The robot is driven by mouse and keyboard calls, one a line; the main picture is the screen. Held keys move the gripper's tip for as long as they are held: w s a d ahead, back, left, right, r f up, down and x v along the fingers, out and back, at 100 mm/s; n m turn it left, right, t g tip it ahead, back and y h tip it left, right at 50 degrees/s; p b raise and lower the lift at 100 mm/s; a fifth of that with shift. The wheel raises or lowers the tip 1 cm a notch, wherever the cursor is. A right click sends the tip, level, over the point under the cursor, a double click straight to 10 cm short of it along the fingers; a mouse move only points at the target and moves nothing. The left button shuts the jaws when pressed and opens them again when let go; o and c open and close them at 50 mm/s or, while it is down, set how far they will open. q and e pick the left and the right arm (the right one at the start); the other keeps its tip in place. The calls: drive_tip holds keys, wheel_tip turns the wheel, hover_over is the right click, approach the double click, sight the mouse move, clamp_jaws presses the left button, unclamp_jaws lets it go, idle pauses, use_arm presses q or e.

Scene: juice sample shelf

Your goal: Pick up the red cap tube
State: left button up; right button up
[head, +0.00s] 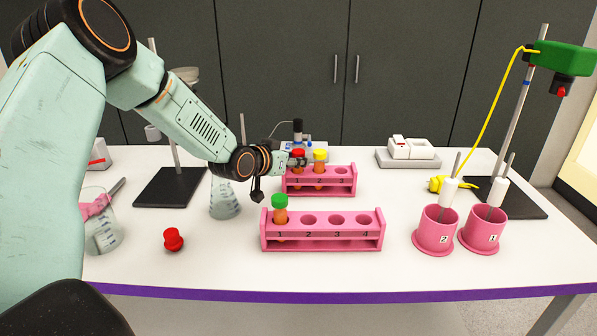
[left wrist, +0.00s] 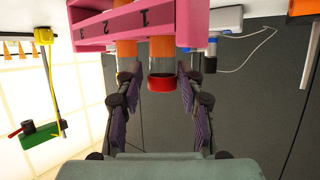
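The red cap tube (head: 298,155) stands in slot 1 of the back pink rack (head: 320,187). A yellow cap tube (head: 320,156) stands in slot 2 beside it. My left gripper (head: 296,162) reaches in from the left at the height of the red cap. In the left wrist view, which is upside down, the red cap (left wrist: 161,82) lies between the two fingers of my left gripper (left wrist: 158,88). The fingers are open, with a gap visible on each side of the cap. My right gripper is not in view.
A front pink rack (head: 322,244) holds a green cap tube (head: 280,208) in slot 1. A flask (head: 225,200) stands below my left wrist, and a red object (head: 173,240) lies front left. Two pink cups (head: 434,238) (head: 480,238) stand at right.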

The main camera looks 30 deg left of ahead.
use_arm(q)
drive_tip(key=shift+w+a+f, duration=0.15)
drive_tip(key=shift+w+f, duration=0.25)
drive_tip(key=shift+w, duration=0.25)
drive_tip(key=shift+w+a+f, duration=0.15)
drive_tip(key=shift+w+f, duration=0.2)
drive_tip(key=shift+w, duration=0.25)
drive_tip(key=shift+s+d+r, duration=0.25)
drive_tip(key=shift+r, duration=0.05)
drive_tip(key=shift+c, duration=1.1)
drive_tip(key=shift+w+a+f, duration=0.1)
drive_tip(key=shift+a+f, duration=0.05)
drive_tip(key=shift+f, duration=0.05)
drive_tip(key=c, duration=0.5)
clamp_jaws()
